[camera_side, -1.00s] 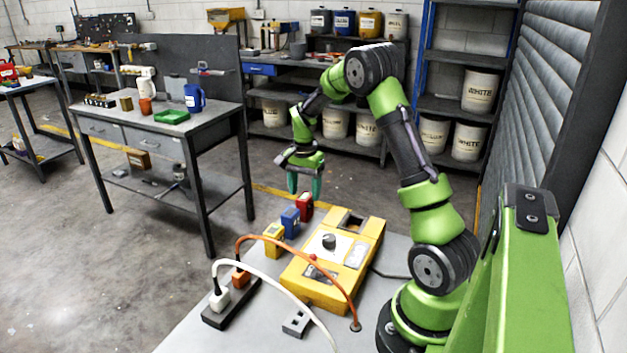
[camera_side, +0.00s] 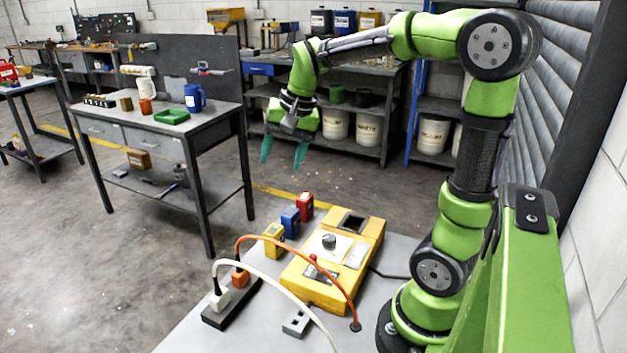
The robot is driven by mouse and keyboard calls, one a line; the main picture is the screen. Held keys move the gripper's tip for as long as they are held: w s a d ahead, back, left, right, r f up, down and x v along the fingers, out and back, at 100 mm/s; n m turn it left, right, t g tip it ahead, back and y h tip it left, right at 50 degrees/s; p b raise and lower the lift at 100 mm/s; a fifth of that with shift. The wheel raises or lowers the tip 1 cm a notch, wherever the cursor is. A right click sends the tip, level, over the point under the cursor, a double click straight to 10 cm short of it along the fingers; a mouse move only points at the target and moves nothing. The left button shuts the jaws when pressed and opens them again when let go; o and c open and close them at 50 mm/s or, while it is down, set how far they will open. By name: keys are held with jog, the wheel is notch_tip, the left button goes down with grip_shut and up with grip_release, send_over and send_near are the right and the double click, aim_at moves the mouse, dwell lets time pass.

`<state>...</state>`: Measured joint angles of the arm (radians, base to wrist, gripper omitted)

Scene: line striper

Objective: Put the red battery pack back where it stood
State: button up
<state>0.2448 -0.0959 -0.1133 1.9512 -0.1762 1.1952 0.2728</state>
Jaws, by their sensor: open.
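The red battery pack (camera_side: 305,206) stands upright at the far end of a short row on the light grey table. The blue pack (camera_side: 290,222) and the yellow pack (camera_side: 273,239) stand in the same row, nearer the camera. My gripper (camera_side: 284,153) is open and empty. It hangs in the air above and behind the red pack, well clear of it, with its teal fingers spread and pointing down.
A yellow machine (camera_side: 334,262) with a dark open bay on top sits right of the packs. An orange cable (camera_side: 335,276) and a white cable (camera_side: 270,277) arch from a dark power strip (camera_side: 231,304) over the table front. A small grey block (camera_side: 296,323) lies nearby.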

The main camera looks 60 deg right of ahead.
jog(key=s+a+n+t+y, duration=0.1)
jog(key=s+a+n+t, duration=0.2)
jog(key=s+a+n, duration=0.4)
jog(key=s+a, duration=0.3)
jog(key=a, duration=0.3)
jog(key=shift+s+a+n+t+y, duration=0.2)
jog(key=shift+s+n+t+y, duration=0.1)
jog(key=shift+s+n, duration=0.1)
